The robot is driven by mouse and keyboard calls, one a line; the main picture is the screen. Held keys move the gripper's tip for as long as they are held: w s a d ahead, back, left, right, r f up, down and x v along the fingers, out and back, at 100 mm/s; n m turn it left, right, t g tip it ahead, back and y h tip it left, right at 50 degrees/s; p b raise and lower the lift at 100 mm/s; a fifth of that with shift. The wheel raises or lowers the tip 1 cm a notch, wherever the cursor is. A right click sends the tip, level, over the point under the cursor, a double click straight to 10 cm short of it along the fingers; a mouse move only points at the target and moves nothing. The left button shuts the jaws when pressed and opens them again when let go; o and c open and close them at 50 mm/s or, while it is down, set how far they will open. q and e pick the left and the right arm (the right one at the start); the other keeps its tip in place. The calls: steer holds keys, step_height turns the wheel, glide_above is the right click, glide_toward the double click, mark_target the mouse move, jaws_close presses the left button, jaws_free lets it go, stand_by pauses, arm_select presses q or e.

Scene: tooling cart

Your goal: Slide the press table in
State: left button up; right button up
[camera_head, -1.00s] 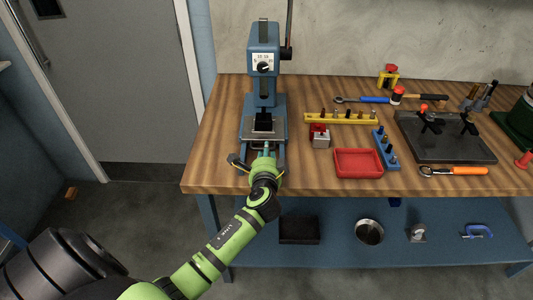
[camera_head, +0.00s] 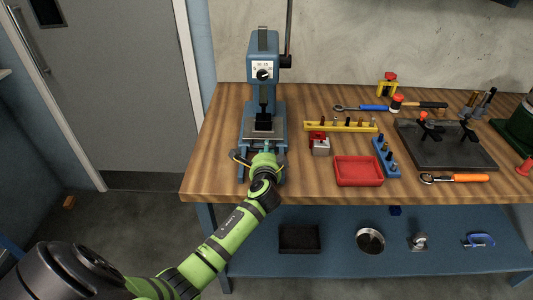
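The blue press (camera_head: 263,75) stands at the left end of the wooden bench, with a dial on its head and a lever rising at its right. Its press table (camera_head: 264,127), a grey metal plate with a dark block on it, sits low at the front of the press, below the ram. My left gripper (camera_head: 264,150) is at the front edge of the press, just in front of the table plate. My wrist hides most of the fingers, so whether they are open or touch the table cannot be seen. My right gripper is not in view.
Right of the press are a red-topped grey block (camera_head: 319,145), a red tray (camera_head: 358,171), a yellow rack (camera_head: 340,126) and a blue rack (camera_head: 385,157). A dark fixture plate (camera_head: 445,146) lies farther right. The bench's front left is clear.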

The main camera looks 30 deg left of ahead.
arm_select(q)
steer(key=shift+w, duration=0.1)
steer(key=v, duration=1.2)
steer(key=shift+r, duration=0.1)
stand_by(0.3)
